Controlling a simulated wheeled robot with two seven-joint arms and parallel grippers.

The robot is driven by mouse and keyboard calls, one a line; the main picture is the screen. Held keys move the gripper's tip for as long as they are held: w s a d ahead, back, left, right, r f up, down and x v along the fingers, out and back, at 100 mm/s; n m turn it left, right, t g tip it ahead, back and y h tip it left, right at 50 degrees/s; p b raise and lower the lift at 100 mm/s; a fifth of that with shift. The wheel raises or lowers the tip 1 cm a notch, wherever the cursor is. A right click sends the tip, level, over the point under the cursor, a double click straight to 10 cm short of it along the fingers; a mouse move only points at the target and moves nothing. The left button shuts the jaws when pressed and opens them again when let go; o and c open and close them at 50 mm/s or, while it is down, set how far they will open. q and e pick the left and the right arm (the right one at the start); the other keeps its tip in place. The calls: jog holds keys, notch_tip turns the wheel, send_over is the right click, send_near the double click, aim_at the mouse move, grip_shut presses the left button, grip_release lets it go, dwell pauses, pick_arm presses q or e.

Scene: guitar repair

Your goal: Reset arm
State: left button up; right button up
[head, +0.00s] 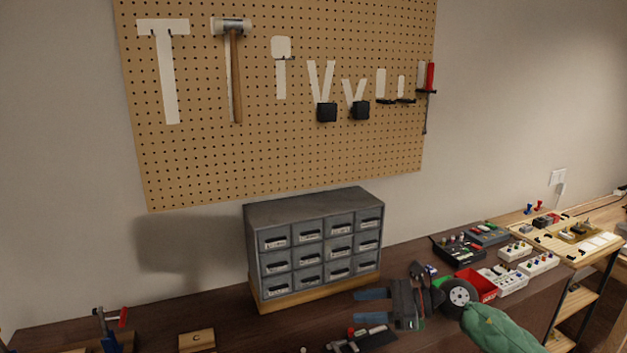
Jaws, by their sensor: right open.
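My right gripper (360,306) is in the lower right of the head view. Its two blue fingers point left and stand apart, with nothing between them. It is in front of the lower right of the grey drawer cabinet (316,248), over the dark workbench. My green right arm comes in from the bottom right. My left gripper and left arm are not in view.
A pegboard (200,165) with a hammer (235,75) hangs on the wall. A blue clamp (109,332) and a wooden block marked C (197,340) are at lower left. Pedals (460,249), a red bin (478,285) and a shelf unit (577,300) are at right.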

notch_tip(320, 180, up, 3)
jog(key=s+a+m+t+y, duration=0.1)
jog(key=a+m+t+y, duration=0.1)
jog(key=m+t+y, duration=0.5)
jog(key=s+d+f+m+t+h, duration=0.2)
jog(key=d+f+m+h, duration=0.2)
jog(key=f+m+h, duration=0.55)
jog(key=s+d+f+m+t+h, duration=0.2)
jog(key=s+d+m+h, duration=0.3)
jog(key=m, duration=1)
jog(key=d+f+m+t+h, duration=0.2)
jog(key=d+f+m+h, duration=0.3)
jog(key=m+h, duration=0.55)
jog(key=s+a+f+m+g+y, duration=0.1)
jog(key=s+f+m+g, duration=0.6)
jog(key=s, duration=0.5)
jog(key=s+a+f+m+g+y, duration=0.15)
jog(key=s+f+g, duration=0.35)
jog(key=s+f, duration=0.6)
jog(key=s+a+f+g, duration=0.1)
jog(key=a+f, duration=0.1)
jog(key=f, duration=0.8)
jog(key=s+a+f+g+y, duration=0.1)
jog(key=s+a+f, duration=0.1)
jog(key=f, duration=0.8)
jog(key=shift+s+a, duration=0.25)
jog(key=shift+a, duration=0.35)
